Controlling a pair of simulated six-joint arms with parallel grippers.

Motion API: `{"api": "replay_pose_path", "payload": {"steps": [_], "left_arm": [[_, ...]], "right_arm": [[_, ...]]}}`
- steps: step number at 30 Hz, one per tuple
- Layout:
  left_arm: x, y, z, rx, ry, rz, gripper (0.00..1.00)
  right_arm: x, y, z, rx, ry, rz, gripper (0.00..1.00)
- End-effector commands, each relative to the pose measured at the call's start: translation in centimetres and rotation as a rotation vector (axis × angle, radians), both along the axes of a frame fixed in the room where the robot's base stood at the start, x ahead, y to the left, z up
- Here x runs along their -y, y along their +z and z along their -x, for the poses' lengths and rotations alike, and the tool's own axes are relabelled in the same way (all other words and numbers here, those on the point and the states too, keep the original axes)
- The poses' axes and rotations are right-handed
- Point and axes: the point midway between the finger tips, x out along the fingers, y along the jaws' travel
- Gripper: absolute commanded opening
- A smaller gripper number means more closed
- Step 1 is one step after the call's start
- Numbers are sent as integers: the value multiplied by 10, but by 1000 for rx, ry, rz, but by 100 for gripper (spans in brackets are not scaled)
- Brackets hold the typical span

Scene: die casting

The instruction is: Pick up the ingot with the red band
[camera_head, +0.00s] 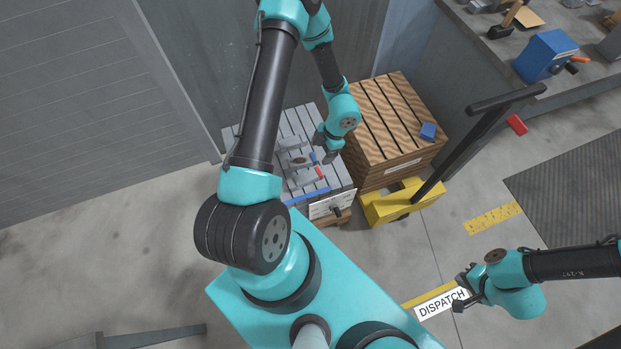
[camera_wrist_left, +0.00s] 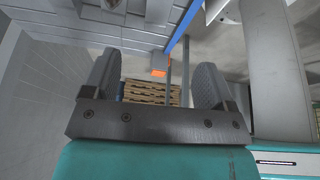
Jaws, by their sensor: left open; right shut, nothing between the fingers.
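Grey ingots lie on a grey slatted stack in the head view. The ingot with the red band (camera_head: 307,177) is the nearer one, its red end pointing right. An ingot with a blue band (camera_head: 313,157) lies just behind it. My left gripper (camera_head: 329,154) is open, above the right side of the stack, close to the banded ends; I cannot tell its height. In the left wrist view its open fingers (camera_wrist_left: 157,82) frame an orange-red patch, which I cannot identify for sure. My right gripper (camera_head: 467,289) is shut and empty, over the floor by the DISPATCH sign.
A bench (camera_head: 480,50) holds tools at the top right. Floor lies open at left.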

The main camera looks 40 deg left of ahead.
Motion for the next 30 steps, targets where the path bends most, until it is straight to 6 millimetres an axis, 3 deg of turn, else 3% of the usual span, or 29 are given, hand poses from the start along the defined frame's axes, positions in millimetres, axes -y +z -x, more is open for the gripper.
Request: {"api": "replay_pose_path", "payload": {"steps": [14,30], "left_arm": [[-1,-9,3,-3,7,1,79],[-12,-91,35,-4,7,2,79]], "right_arm": [[0,0,0,0,0,0,0],[0,0,0,0,0,0,0]]}}
